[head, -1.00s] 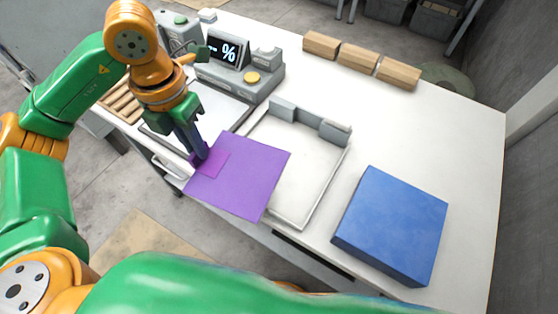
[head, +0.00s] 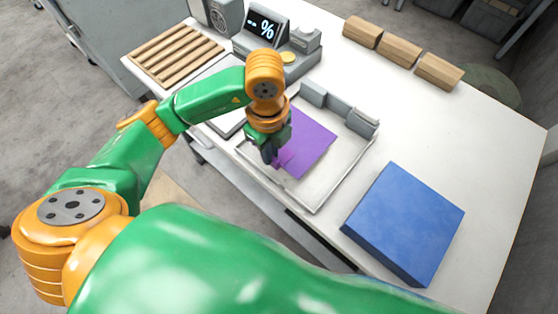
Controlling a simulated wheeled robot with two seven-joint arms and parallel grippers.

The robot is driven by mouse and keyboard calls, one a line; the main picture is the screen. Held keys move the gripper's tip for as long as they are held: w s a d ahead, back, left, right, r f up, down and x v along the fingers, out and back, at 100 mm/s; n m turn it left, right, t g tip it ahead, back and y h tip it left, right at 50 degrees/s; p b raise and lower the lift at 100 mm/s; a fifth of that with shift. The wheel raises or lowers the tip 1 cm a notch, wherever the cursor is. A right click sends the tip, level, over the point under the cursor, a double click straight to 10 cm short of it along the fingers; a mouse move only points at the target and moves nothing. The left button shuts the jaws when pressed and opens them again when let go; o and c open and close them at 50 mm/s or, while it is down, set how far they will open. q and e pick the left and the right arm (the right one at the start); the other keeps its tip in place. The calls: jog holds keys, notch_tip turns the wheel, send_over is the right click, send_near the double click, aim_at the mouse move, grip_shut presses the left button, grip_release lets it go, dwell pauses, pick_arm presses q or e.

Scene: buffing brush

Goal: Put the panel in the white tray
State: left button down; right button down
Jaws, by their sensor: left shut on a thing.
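The purple panel (head: 311,146) is over the white tray (head: 314,203), inside its outline; I cannot tell whether it touches the tray floor. My left gripper (head: 274,160) is shut on the panel's left edge, pointing down. The gripper and wrist hide the panel's upper left part. The tray has a low rim and grey blocks (head: 345,105) along its back side. My right gripper is not in view.
A blue block (head: 404,222) lies right of the tray. A display device (head: 265,27) and a slatted wooden rack (head: 176,54) stand at the back left. Several wooden blocks (head: 399,52) line the back edge. The table's right side is clear.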

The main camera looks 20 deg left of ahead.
aim_at(277, 166)
pick_arm(q)
jog(key=shift+d+f, duration=0.4)
jog(key=shift+f, duration=0.1)
jog(key=f, duration=0.2)
jog(key=f+p, duration=0.1)
jog(key=f, duration=0.1)
jog(key=shift+s+d, duration=0.1)
jog(key=shift+d, duration=0.25)
jog(key=shift+f, duration=0.1)
jog(key=shift+f, duration=0.15)
jog(key=c, duration=0.9)
grip_release()
